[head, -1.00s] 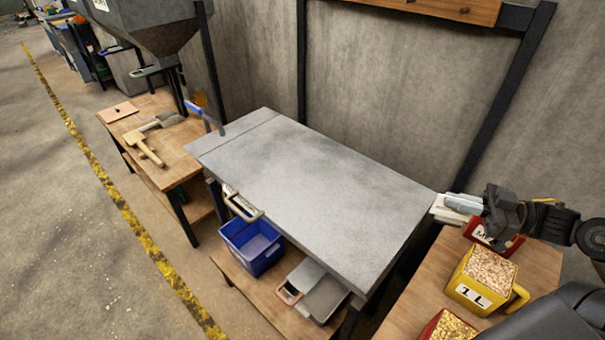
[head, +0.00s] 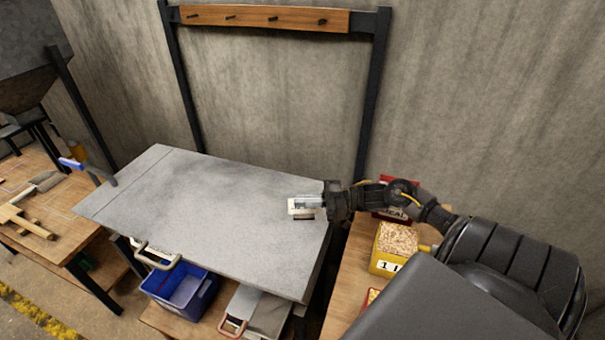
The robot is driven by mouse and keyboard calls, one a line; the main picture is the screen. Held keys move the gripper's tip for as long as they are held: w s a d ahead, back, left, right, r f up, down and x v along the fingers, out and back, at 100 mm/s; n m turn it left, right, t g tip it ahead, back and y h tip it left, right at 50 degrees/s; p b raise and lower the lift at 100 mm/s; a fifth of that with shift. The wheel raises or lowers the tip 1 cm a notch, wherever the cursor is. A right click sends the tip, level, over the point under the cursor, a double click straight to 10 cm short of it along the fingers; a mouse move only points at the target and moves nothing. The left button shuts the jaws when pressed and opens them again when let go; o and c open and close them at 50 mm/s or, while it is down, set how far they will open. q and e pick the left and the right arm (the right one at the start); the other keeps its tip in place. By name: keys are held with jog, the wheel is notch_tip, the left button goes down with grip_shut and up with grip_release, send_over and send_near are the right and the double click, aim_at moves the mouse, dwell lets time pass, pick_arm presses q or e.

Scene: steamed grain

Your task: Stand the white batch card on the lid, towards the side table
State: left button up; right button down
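The white batch card (head: 296,208) is at the fingertips of my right gripper (head: 310,203), over the right end of the large grey lid (head: 200,205). The gripper comes in from the right and looks shut on the card, which is partly hidden by the fingers. A small dark shadow lies just under the card; whether its lower edge touches the lid I cannot tell. The wooden side table (head: 348,262) stands to the right of the lid, below my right arm. My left gripper is not in view.
The side table holds a yellow grain measure (head: 395,245) and a red container (head: 398,190). Below the lid are a blue bin (head: 180,290) and a grey scale-like object (head: 262,308). Most of the lid is bare.

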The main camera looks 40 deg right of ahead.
aim_at(302, 213)
jog(key=shift+w+a+f, duration=0.15)
jog(key=shift+w+f, duration=0.2)
notch_tip(302, 213, down, 3)
jog(key=shift+w+p, duration=0.1)
jog(key=shift+p, duration=0.45)
jog(key=shift+f, duration=0.2)
jog(key=shift+f, duration=0.2)
jog(key=c, duration=1.6)
grip_release()
jog(key=shift+c, duration=0.2)
jog(key=shift+r, duration=0.1)
